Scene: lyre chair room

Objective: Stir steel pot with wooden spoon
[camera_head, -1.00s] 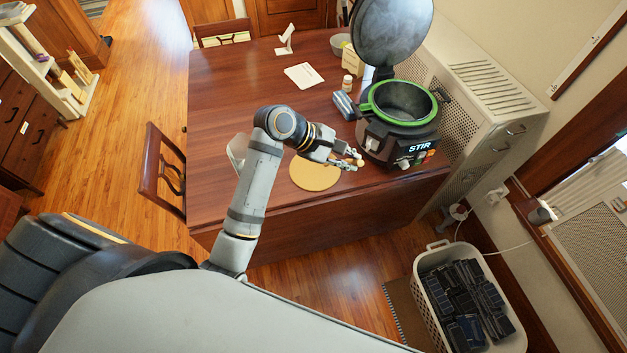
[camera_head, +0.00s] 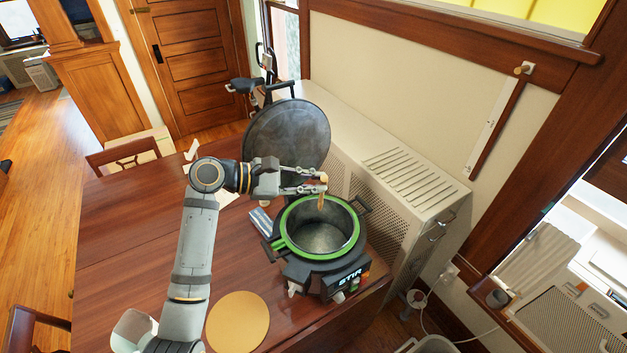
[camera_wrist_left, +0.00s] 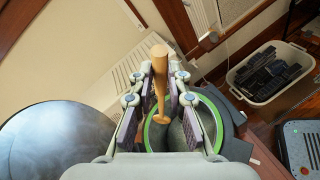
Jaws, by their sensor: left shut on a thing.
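The steel pot (camera_head: 318,243) sits open in a dark cooker with a green rim and a "STIR" label, on the wooden table. Its round lid (camera_head: 287,135) stands raised behind it. My left gripper (camera_head: 318,183) is above the pot's rim, shut on the wooden spoon (camera_head: 321,200). The spoon points down toward the pot's opening. In the left wrist view the spoon (camera_wrist_left: 160,75) is between the two finger pads, with the green rim (camera_wrist_left: 213,97) below. My right gripper is in neither view.
A round tan board (camera_head: 238,322) lies on the table (camera_head: 150,215) at the front. A perforated radiator cover (camera_head: 400,175) stands right behind the cooker. A basket of dark items (camera_wrist_left: 272,72) is on the floor in the wrist view.

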